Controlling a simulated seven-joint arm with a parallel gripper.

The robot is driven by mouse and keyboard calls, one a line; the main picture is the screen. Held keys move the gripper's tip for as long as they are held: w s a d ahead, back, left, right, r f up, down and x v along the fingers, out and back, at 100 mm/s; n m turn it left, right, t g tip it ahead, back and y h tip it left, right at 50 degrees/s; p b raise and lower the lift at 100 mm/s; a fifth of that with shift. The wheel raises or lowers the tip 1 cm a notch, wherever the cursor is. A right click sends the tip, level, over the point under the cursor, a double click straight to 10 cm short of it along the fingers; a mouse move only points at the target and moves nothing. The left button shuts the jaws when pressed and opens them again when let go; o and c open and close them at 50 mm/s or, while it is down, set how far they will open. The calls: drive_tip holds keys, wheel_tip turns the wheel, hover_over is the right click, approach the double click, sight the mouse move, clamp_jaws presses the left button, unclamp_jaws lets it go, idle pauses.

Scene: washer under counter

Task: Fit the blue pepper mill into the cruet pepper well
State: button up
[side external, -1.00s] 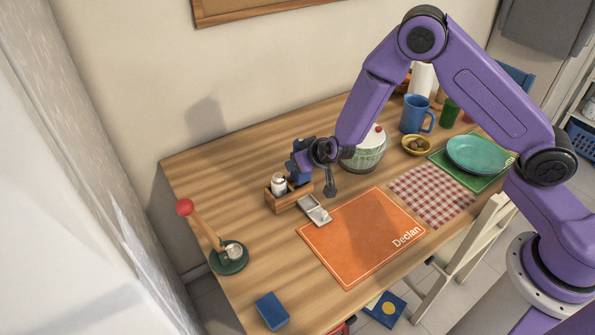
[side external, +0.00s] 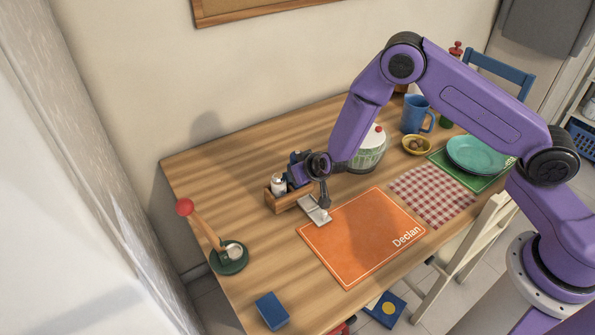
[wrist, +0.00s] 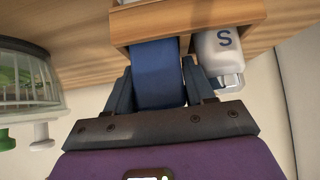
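The wooden cruet (side external: 291,201) stands on the table, left of the orange placemat; its wall also shows at the top of the wrist view (wrist: 150,22). A white salt shaker marked S (wrist: 222,48) sits in its left side in the side view (side external: 278,185). My gripper (wrist: 158,85) is over the cruet's right side, with its fingers closed on both sides of the blue pepper mill (wrist: 156,62). The mill's far end meets the cruet and is hidden behind its wall; I cannot tell how deep it sits. In the side view, my gripper (side external: 299,172) mostly covers the mill.
The orange placemat (side external: 362,238) lies in front.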

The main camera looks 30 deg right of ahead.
drive_tip(key=shift+s+r, duration=0.2)
drive_tip(key=shift+r, duration=0.15)
drive_tip(key=v, duration=1.1)
drive_tip(key=shift+s+r, duration=0.15)
drive_tip(key=s+a+r+n+g+y, duration=0.2)
drive_tip(key=s+r+n+g, duration=0.15)
drive_tip(key=s, duration=0.55)
drive_tip(key=s+a+r+n+g+y, duration=0.3)
drive_tip(key=s+r, duration=0.2)
drive_tip(key=s, duration=0.3)
drive_tip(key=s+d+r+n+h, duration=0.1)
drive_tip(key=s+d+r+n, duration=0.1)
drive_tip(key=s+d, duration=0.3)
drive_tip(key=s+d+r+n+g+h, duration=0.1)
drive_tip(key=s+d+r+n+h, duration=0.1)
drive_tip(key=s+d, duration=0.2)
drive_tip(key=s+d+r+n+g+h, duration=0.1)
drive_tip(key=s+d+r+n, duration=0.1)
drive_tip(key=s+d, duration=0.3)
drive_tip(key=shift+s+d+h, duration=0.3)
drive_tip(key=shift+d, duration=0.15)
